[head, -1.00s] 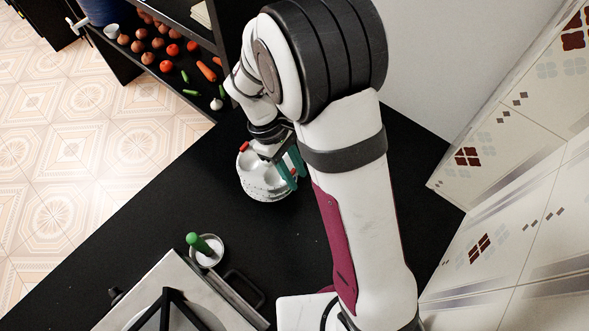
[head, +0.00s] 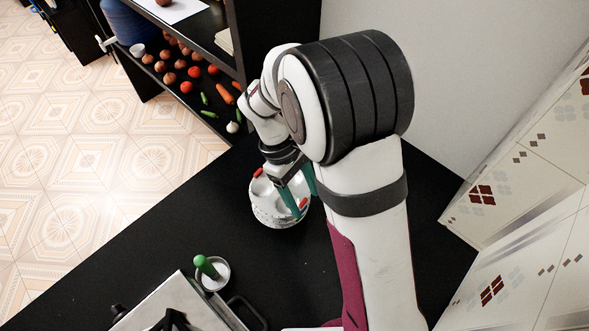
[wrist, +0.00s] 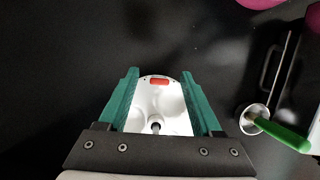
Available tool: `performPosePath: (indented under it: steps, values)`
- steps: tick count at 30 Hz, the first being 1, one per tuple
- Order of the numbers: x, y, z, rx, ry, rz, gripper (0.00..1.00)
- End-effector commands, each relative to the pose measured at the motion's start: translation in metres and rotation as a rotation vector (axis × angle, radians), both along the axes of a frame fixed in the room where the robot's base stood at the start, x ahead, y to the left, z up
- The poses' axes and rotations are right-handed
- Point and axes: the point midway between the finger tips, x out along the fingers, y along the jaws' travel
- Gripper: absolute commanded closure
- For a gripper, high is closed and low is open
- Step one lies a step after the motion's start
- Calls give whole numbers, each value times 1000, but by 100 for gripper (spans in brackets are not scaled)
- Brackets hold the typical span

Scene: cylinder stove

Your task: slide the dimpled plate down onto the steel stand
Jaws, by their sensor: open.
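The white dimpled plate (head: 262,190) with red tabs lies on top of a round white stack on the black counter. It also shows between my fingers in the wrist view (wrist: 170,97), with a red tab at its far edge. A short grey metal post tip (wrist: 156,127), apparently the steel stand's, shows at the plate's middle. The rest of the stand is hidden. My gripper (head: 300,197) has teal fingers, spread open and pointing down at the plate. In the wrist view its fingers (wrist: 160,75) lie on either side of the plate. Whether they touch it I cannot tell.
A small steel dish with a green handle (head: 206,267) stands on the counter near the stove (head: 180,312). A dark shelf with vegetables (head: 190,85) is at the back left. A tiled wall is at the right. The counter left of the stack is clear.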

Motion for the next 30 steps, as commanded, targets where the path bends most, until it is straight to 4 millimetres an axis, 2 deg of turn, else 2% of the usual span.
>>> performPosePath:
  steps: [9,15,20,30]
  values:
    - [22,28,83,4,-7,0,34]
    - [30,39,118,2,-3,-1,34]
    - [32,41,127,1,0,-1,34]
    - [32,41,127,1,0,-1,34]
